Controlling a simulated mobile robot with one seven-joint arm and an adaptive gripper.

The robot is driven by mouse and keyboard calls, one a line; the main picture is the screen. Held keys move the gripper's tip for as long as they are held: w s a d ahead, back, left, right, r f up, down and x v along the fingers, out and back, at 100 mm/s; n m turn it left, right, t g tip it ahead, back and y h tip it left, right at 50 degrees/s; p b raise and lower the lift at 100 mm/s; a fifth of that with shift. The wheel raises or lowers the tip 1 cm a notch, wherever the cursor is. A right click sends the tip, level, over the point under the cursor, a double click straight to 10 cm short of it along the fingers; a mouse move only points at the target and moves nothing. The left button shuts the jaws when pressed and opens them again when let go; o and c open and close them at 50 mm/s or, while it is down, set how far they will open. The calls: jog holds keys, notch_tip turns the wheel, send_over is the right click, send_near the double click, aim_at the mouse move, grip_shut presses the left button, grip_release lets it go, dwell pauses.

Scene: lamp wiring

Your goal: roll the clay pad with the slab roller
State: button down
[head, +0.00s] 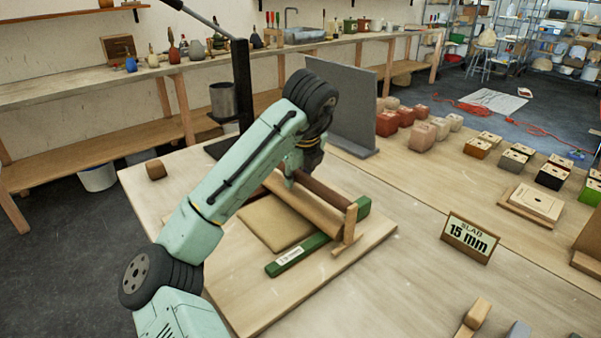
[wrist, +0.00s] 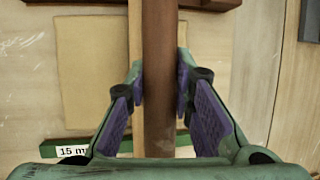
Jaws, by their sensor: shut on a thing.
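The tan clay pad (head: 268,222) lies flat on a wooden board (head: 240,285); it also shows left of the roller in the wrist view (wrist: 95,70). The slab roller has a dark brown handle bar (head: 328,192), a lighter wooden roller (head: 308,208) and a wooden end frame (head: 350,226). It stands over the right part of the pad, its near end at a green rail (head: 298,252) labelled 15 mm. My gripper (wrist: 160,85) is shut on the handle bar, with a purple pad on each side. My arm hides the roller's far end in the head view.
A sign reading "SLAB 15 mm" (head: 470,238) stands right of the board. A grey upright panel (head: 352,105) and a black post (head: 243,85) stand behind. Clay blocks (head: 420,136) and small boxes lie at the right. The tabletop between board and sign is clear.

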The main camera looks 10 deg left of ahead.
jog(key=shift+s+a, duration=1)
jog(key=shift+s, duration=0.35)
jog(key=shift+s+a, duration=1.05)
jog(key=shift+s, duration=0.3)
jog(key=shift+s+a, duration=1)
jog(key=shift+s, duration=0.35)
notch_tip(320, 180, up, 6)
jog(key=shift+w, duration=0.1)
